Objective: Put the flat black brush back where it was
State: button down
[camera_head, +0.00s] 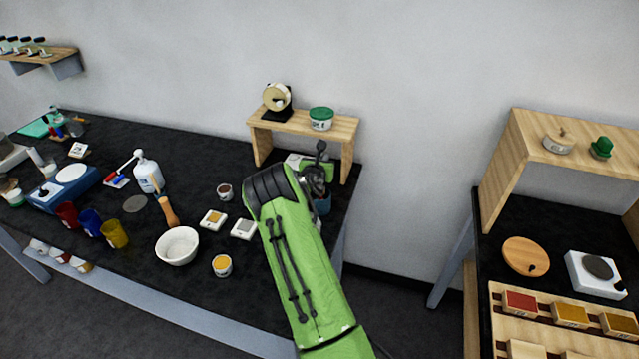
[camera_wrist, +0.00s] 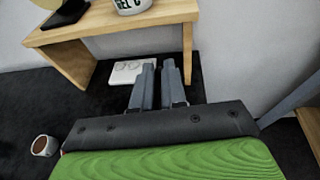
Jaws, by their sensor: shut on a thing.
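My gripper (camera_head: 318,178) is at the right end of the dark workbench, beside the small wooden riser. In the wrist view its two grey fingers (camera_wrist: 158,72) are close together, with a narrow dark gap between them. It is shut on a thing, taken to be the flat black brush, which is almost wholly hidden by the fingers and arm. I cannot tell whether the brush touches the cup.
The wooden riser (camera_head: 284,123) carries a green-lidded tub (camera_head: 321,118) and a round device on a black stand (camera_head: 277,102). A white flat item (camera_wrist: 131,72) lies under it. A white bowl (camera_head: 177,247) and a brown cup (camera_head: 225,192) stand left of my arm.

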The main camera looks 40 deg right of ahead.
notch_tip(320, 180, down, 5)
jog(key=shift+w+f, duration=0.1)
jog(key=c, duration=1.2)
grip_release()
jog(key=shift+f, duration=0.1)
